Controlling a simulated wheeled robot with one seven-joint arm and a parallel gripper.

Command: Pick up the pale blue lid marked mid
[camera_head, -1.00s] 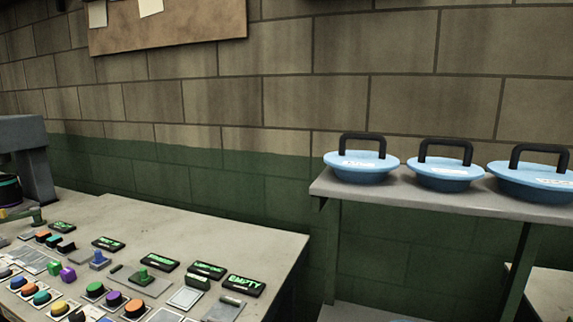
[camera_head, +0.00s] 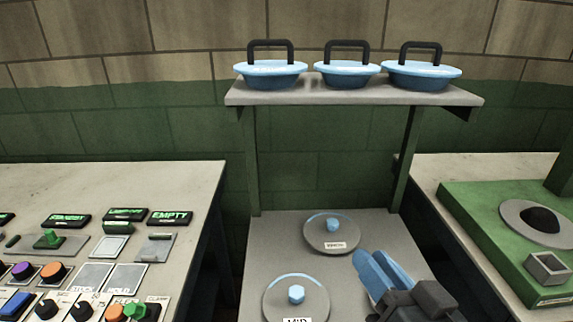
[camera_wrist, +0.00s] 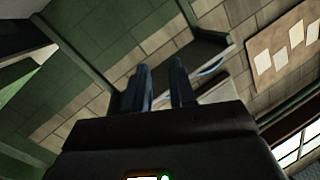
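Three pale blue round lids with black arched handles sit in a row on a wall shelf: left lid (camera_head: 270,72), middle lid (camera_head: 346,73) and right lid (camera_head: 421,75). I cannot read any marking on them now. Below, a grey round plate (camera_head: 280,309) with a blue knob has a label at the bottom edge that seems to read MID. A second such plate (camera_head: 318,239) lies behind it; its label is too small to read. My gripper (camera_head: 376,257) is low at the right, over the table, apart from the lids. In the wrist view its fingers (camera_wrist: 159,85) are apart and empty.
The grey shelf (camera_head: 350,95) stands above a grey table (camera_head: 262,240). A control bench (camera_head: 130,185) with buttons is at the left. A green fixture (camera_head: 480,225) stands on the right bench. Space in front of the shelf looks clear.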

